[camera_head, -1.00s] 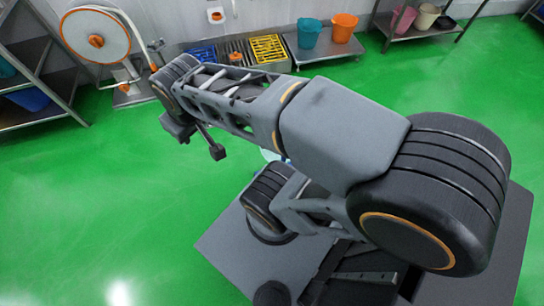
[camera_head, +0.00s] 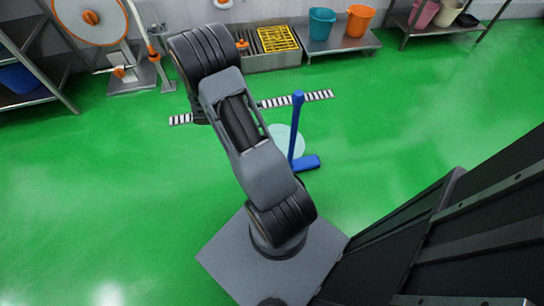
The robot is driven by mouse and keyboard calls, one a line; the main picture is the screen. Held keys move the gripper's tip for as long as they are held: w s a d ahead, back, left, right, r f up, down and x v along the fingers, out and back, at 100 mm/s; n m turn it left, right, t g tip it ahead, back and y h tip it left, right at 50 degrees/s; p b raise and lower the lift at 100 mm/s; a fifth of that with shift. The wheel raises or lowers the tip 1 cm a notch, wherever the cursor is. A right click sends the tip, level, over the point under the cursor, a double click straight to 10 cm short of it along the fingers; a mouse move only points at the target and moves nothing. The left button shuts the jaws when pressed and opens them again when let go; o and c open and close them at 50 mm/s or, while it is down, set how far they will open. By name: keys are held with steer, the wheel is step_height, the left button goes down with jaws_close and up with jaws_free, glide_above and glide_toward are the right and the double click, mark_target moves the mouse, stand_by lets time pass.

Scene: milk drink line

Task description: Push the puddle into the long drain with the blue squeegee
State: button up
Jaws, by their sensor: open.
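The blue squeegee (camera_head: 295,130) stands on the green floor right of my arm, its handle nearly upright and its blue head (camera_head: 307,162) on the floor. The puddle (camera_head: 284,136) is a pale round patch behind the handle. My arm hides its left part. The long drain (camera_head: 300,99) is a black-and-white striped strip in the floor, beyond the puddle. My arm covers its middle, and its left end (camera_head: 181,119) shows on the other side. My gripper cannot be made out; only arm links show. Nothing is seen holding the squeegee.
A hose reel (camera_head: 90,18) stands at the back left beside a metal shelf (camera_head: 35,75). A yellow grate (camera_head: 277,39) lies at the back wall. A teal bucket (camera_head: 321,23) and an orange bucket (camera_head: 359,21) stand on a low metal stand. The floor around the squeegee is open.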

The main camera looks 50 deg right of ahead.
mark_target(291, 136)
steer(key=d+f+n+t+h+b, duration=0.1)
steer(key=d+f+n+h+b, duration=0.2)
steer(key=f, duration=1)
steer(key=s+d+f+n+t+h+b, duration=0.1)
steer(key=d+f+n+b, duration=0.3)
steer(key=f, duration=0.9)
steer(key=shift+n+h+b, duration=0.4)
steer(key=shift+h+b, duration=0.4)
steer(key=shift+h, duration=0.1)
steer(key=shift+s+d, duration=0.1)
steer(key=b+x, duration=0.3)
steer(key=x, duration=0.9)
steer(key=shift+f, duration=0.1)
steer(key=shift+b+x, duration=0.35)
steer(key=shift+x, duration=0.45)
steer(key=shift+c, duration=0.3)
jaws_close()
